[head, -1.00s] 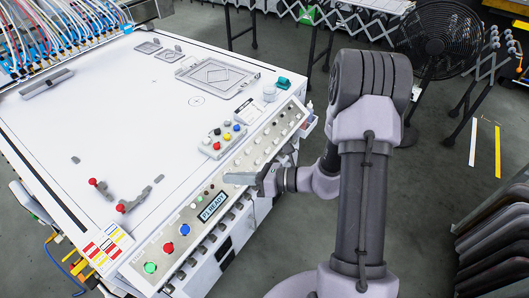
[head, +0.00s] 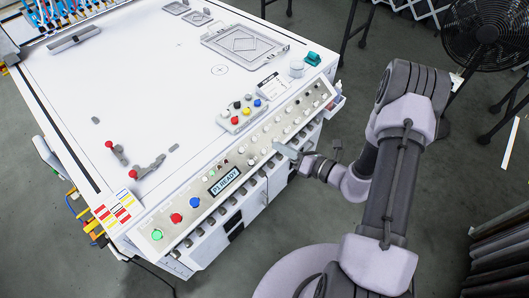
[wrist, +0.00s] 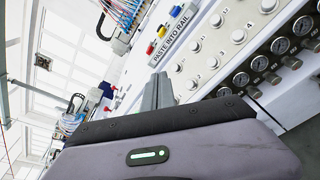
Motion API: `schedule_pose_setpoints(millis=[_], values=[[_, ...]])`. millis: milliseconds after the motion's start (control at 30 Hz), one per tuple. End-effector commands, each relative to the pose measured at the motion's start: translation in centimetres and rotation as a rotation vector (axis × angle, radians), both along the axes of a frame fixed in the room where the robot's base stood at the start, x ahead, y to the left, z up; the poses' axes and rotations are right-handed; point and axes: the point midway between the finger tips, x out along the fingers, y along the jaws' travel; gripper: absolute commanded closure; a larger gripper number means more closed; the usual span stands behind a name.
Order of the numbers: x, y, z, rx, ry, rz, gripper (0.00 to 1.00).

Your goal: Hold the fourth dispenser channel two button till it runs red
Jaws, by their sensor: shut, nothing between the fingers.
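The control panel strip (head: 262,140) runs along the near edge of the white table, with paired rows of white round buttons. In the wrist view, white buttons (wrist: 238,37) stand beside printed numbers, including 2, 3 and 4; I cannot tell surely which is the fourth dispenser's channel two button. My gripper (head: 281,149) is shut and empty at the panel's outer edge, right of the display (head: 225,180), which seems to read "P1 READY". Its fingers also show in the wrist view (wrist: 158,85), left of the buttons; contact cannot be told. No red liquid is visible.
A small box with coloured buttons (head: 243,114) sits on the table behind the panel. Green, red and blue buttons (head: 176,217) are at the panel's left end. Gauges (wrist: 281,45) line the front face below the panel. A black fan (head: 485,35) stands at the back right.

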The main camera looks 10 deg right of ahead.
Motion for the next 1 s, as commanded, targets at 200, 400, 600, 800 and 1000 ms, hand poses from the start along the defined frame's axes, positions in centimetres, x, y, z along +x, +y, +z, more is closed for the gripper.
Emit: schedule_pose_setpoints(millis=[200,400,600,800,1000], values=[[1.5,1.2,-3.3,0.000,0.000,0.001,1.00],[2.6,1.9,-5.0,-0.001,0.000,0.002,1.00],[3.1,2.2,-5.5,-0.001,-0.001,0.000,1.00],[3.1,2.3,-5.4,-0.001,-0.001,0.000,1.00],[3.1,2.3,-5.4,0.000,0.000,0.000,1.00]])
